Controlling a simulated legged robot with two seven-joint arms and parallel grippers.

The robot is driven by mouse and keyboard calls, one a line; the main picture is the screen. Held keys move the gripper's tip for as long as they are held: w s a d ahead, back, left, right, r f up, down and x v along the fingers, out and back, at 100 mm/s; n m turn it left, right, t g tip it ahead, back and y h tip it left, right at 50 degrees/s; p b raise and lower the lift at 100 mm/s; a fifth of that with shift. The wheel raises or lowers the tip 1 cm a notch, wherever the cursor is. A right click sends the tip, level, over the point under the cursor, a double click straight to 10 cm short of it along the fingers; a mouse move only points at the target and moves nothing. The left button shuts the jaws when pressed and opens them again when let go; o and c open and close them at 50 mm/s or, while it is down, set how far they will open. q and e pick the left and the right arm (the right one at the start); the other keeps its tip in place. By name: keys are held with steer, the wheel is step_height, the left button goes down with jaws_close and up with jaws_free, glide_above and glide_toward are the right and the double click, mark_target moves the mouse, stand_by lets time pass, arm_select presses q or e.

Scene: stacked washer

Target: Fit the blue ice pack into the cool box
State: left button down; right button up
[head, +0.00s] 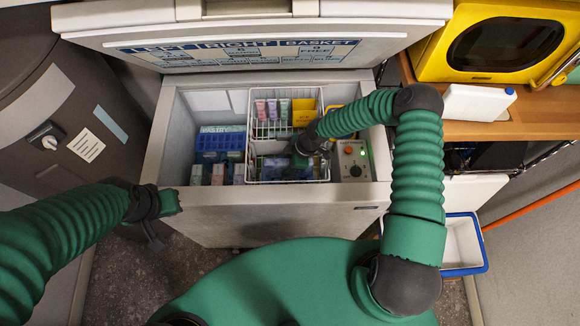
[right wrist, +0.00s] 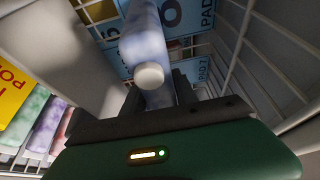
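The white open box with a blue rim (head: 484,268), which looks like the cool box, stands low at the right, partly hidden by my right arm. My right gripper (head: 306,155) reaches down into the wire basket of the open chest freezer. In the right wrist view its fingers (right wrist: 158,92) are apart. A frosty pale-blue bottle with a white cap (right wrist: 149,76) lies in front of and between them; a firm hold is not visible. Light-blue printed packs (right wrist: 188,22) lie beyond it; I cannot tell which is the blue ice pack. My left gripper (head: 165,205) hangs outside the freezer's left front.
The freezer (head: 270,215) has a raised lid (head: 250,40) labelled LEFT, RIGHT and BASKET. Blue trays (head: 220,143) and cartons fill its left side. Basket wires (right wrist: 262,75) surround my right gripper. A control box (head: 354,160) and a shelf with a yellow appliance (head: 500,42) are at right.

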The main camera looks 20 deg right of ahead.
steer(key=shift+a, duration=0.45)
jaws_close()
steer(key=shift+d, duration=0.3)
steer(key=shift+a+r, duration=0.1)
